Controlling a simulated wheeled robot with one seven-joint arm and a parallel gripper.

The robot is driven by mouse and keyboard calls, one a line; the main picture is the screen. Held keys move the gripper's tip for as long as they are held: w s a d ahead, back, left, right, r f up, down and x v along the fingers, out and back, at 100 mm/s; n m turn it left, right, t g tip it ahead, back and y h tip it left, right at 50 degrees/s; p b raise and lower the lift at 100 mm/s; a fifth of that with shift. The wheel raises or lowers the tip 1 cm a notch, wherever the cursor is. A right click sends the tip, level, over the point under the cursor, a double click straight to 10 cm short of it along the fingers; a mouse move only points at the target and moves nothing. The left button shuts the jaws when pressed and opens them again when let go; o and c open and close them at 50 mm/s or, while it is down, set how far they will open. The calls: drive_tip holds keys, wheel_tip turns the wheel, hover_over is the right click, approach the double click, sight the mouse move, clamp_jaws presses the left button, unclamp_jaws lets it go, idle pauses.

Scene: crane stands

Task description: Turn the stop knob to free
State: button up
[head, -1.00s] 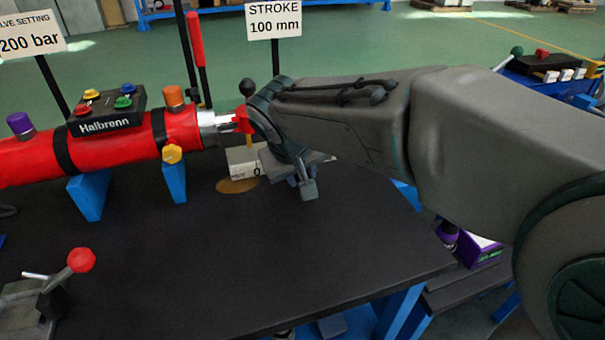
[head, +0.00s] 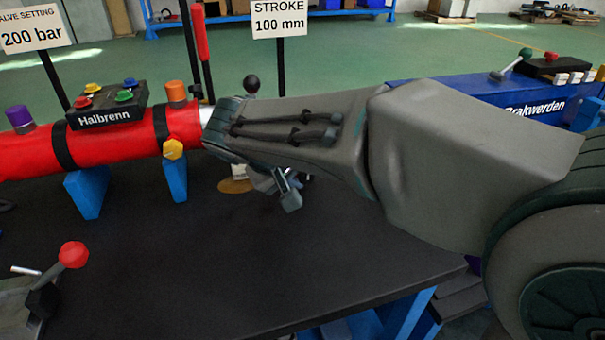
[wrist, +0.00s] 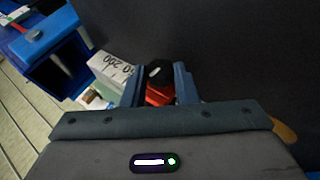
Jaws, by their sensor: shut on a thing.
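In the wrist view, my gripper (wrist: 158,88) has its two blue-grey fingers on either side of a red piece with a black top bearing a small white mark (wrist: 156,75). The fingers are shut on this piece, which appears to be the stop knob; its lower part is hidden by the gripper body. In the head view my wrist hides the fingertips and the held piece. The red cylinder (head: 105,148) lies horizontally on blue supports, and my wrist is at its right end. A short bit of bright rod (head: 207,116) shows there. I cannot read the knob's setting.
Orange (head: 176,93), yellow (head: 173,149) and purple (head: 18,118) knobs sit on the cylinder, with a button box (head: 105,108) on top. A red-ball lever (head: 73,254) stands front left. The black tabletop (head: 240,270) is clear in front. A white box (wrist: 113,68) is near my fingers.

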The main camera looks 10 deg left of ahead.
drive_tip(key=o, duration=1)
drive_tip(key=shift+s+f, duration=0.1)
